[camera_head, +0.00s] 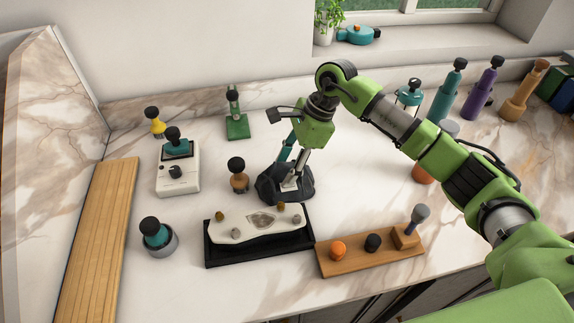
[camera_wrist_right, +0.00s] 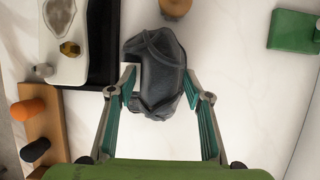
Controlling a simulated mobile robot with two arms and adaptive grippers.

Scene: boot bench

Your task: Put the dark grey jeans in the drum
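The dark grey jeans (camera_head: 272,186) lie as a crumpled bundle on the marble top, behind the black tray. In the right wrist view the jeans (camera_wrist_right: 155,62) lie between and beyond the fingers. My right gripper (camera_head: 291,172) points down at the jeans from above. In the wrist view its two teal-padded fingers (camera_wrist_right: 160,88) are spread, one at each side of the bundle; I cannot tell whether they touch it. My left gripper is not in view. I cannot make out for sure which thing is the drum.
A black tray (camera_head: 222,257) with a white slab stands just in front, beside a wooden board (camera_head: 340,264) with knobs. A wooden peg figure (camera_head: 238,178) stands close left of the jeans. A green stand (camera_head: 236,126) is behind. Tall bottles (camera_head: 447,90) line the back right.

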